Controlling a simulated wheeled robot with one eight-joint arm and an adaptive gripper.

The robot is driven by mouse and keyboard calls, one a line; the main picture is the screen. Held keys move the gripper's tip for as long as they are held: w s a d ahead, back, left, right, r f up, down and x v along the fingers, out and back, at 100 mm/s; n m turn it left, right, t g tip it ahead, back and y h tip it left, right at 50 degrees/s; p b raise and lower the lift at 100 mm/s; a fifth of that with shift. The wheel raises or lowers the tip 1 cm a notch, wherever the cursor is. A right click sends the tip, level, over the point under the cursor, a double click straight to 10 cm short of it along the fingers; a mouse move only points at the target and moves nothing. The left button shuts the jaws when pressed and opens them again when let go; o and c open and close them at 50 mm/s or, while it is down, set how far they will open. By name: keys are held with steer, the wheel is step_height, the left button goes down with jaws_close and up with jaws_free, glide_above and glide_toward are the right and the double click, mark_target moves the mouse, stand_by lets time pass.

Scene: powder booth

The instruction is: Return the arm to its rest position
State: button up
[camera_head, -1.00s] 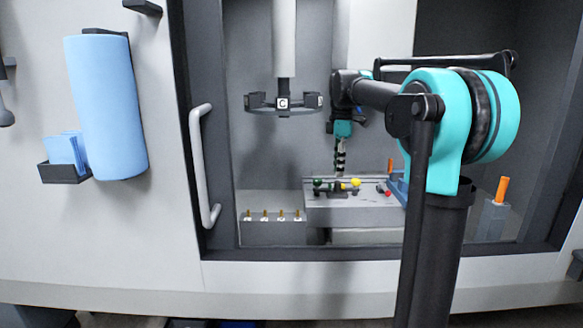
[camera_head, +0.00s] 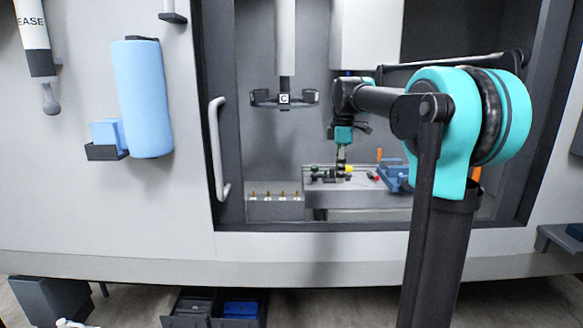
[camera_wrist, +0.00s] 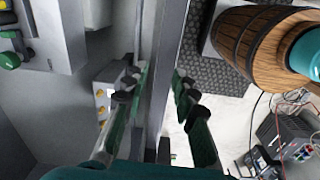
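My arm reaches forward from the right of the head view, its elbow bent. My gripper (camera_head: 341,158) hangs down in the booth's opening, in line with the work table (camera_head: 330,199) behind it; the head view does not settle the distance between them. In the wrist view my gripper (camera_wrist: 160,88) shows two dark green fingers spread apart with nothing held between them. A grey frame edge (camera_wrist: 165,60) passes beyond the gap between the fingers.
The booth's door handle (camera_head: 218,150) is left of the opening. A blue vise (camera_head: 396,176) and small parts sit on the table. A hanging carrier (camera_head: 284,98) is above. A wooden barrel-like thing (camera_wrist: 250,40) and cabled boxes (camera_wrist: 285,140) show in the wrist view.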

steer(key=s+d+f+m+t, duration=0.2)
steer(key=s+f+m, duration=0.6)
steer(key=s+f, duration=0.5)
steer(key=s+d+f+m+t, duration=0.1)
steer(key=s+f+m+t, duration=0.1)
steer(key=s+f+m, duration=0.7)
steer(key=s+f, duration=0.5)
steer(key=f, duration=0.2)
steer(key=shift+d, duration=0.35)
steer(key=shift+o, duration=0.2)
